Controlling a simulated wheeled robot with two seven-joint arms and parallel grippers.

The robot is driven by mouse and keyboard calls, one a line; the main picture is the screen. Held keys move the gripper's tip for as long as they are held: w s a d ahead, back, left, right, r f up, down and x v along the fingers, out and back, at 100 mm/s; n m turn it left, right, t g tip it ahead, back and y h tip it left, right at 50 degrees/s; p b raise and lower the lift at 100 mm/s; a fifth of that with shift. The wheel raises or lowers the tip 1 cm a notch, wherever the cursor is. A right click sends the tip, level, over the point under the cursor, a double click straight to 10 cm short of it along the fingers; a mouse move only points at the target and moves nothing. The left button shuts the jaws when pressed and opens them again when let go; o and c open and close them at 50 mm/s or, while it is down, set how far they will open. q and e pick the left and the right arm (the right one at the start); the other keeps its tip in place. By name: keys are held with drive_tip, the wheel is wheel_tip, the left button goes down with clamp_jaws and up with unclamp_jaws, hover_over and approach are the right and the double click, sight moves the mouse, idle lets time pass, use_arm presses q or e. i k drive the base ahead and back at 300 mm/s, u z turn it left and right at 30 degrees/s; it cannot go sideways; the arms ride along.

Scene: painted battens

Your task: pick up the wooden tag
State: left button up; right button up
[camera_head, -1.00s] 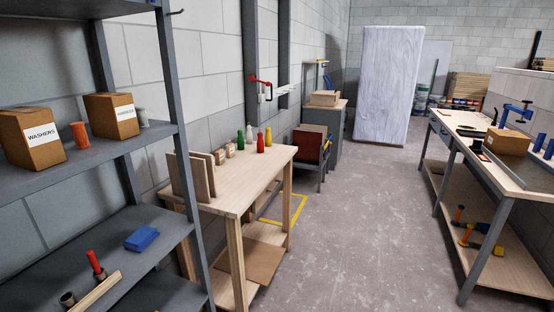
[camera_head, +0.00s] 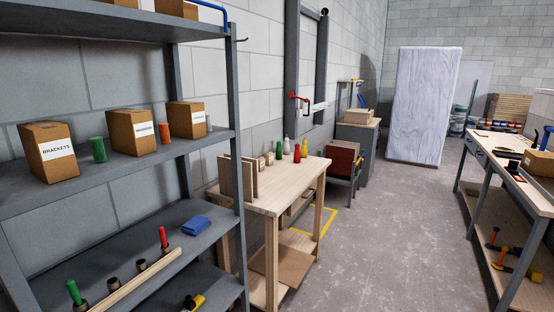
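I cannot make out a wooden tag for certain in the head view. The small wooden table (camera_head: 290,190) in the middle holds two upright brown boards (camera_head: 238,180), a few small tan pieces (camera_head: 268,158) too small to tell apart, and several coloured bottles, among them a red one (camera_head: 297,153) and a green one (camera_head: 279,148). Neither of my grippers is in view.
A grey metal shelf (camera_head: 120,174) stands close at left with boxes, a blue cloth (camera_head: 195,226) and a wooden batten (camera_head: 135,280). A workbench (camera_head: 512,172) stands at right. The concrete floor (camera_head: 390,235) between is clear. A wrapped panel (camera_head: 423,105) stands behind.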

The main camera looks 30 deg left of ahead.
sight(269, 156)
drive_tip(key=z, duration=0.25)
drive_tip(key=i, duration=1.8)
drive_tip(key=u, duration=0.5)
drive_tip(key=i, duration=1.1)
drive_tip(key=u, duration=1.65)
drive_tip(key=i, duration=0.6)
drive_tip(key=u, duration=0.45)
